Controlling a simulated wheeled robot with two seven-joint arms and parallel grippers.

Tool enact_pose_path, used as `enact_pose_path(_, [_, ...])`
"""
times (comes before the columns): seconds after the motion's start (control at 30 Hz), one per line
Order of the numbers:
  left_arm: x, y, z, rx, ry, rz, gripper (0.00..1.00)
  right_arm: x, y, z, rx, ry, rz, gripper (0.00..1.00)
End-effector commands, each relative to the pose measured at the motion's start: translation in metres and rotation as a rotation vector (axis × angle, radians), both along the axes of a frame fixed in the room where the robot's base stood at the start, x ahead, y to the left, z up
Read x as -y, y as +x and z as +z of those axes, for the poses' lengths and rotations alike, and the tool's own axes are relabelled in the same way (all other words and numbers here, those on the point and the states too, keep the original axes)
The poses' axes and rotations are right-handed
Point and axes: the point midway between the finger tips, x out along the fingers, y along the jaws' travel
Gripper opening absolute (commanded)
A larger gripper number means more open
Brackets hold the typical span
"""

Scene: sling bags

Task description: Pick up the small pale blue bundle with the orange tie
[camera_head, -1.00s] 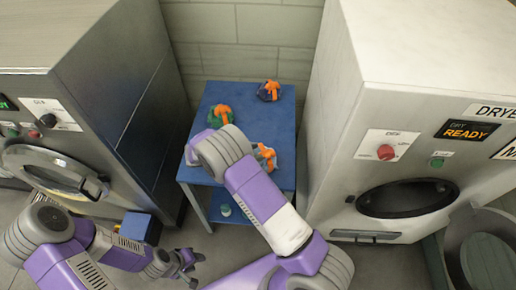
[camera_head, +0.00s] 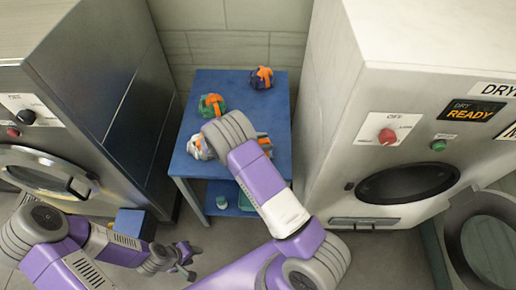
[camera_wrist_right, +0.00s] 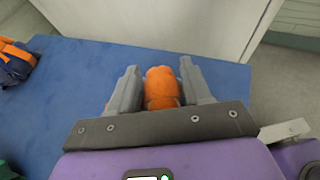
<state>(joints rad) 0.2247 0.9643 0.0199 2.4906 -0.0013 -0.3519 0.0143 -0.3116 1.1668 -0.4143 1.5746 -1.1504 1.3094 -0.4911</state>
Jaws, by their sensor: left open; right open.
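Beside my right forearm in the head view, an orange tie (camera_head: 265,142) with a little greyish material shows on the blue table; most of that bundle is hidden by my arm. In the right wrist view an orange tie (camera_wrist_right: 162,88) stands between the two open fingers of my right gripper (camera_wrist_right: 160,68), with a gap on each side; the bundle's pale blue cloth is not visible there. My left gripper (camera_head: 186,260) is open and empty, low over the floor in front of the table.
On the blue table (camera_head: 235,90) are a green bundle (camera_head: 212,104), a dark blue bundle (camera_head: 261,77) and a whitish bundle (camera_head: 198,147), with orange on each. A dryer (camera_head: 405,185) stands close on the right, a steel washer (camera_head: 60,170) on the left. A lower shelf holds small items.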

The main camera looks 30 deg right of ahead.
Motion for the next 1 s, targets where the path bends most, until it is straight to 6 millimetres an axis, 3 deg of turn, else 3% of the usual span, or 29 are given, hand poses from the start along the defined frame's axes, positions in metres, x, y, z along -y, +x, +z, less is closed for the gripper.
enact_pose_path(0.13, [0.0, 0.0, 0.0, 0.0, 0.0, 0.0, 0.43, -0.001, 0.0, 0.001, 0.0, 0.0, 0.001, 0.47])
enact_pose_path(0.43, [0.0, 0.0, 0.0, 0.0, 0.0, 0.0, 0.43, -0.001, 0.0, 0.0, 0.0, 0.0, 0.001, 0.01])
enact_pose_path(0.77, [0.0, 0.0, 0.001, 0.0, 0.0, 0.0, 0.43, -0.001, 0.0, 0.007, 0.002, 0.0, 0.0, 0.0])
enact_pose_path(1.0, [0.0, 0.0, 0.01, 0.0, 0.0, 0.0, 0.43, -0.001, 0.001, 0.052, 0.005, -0.001, 0.0, 0.0])
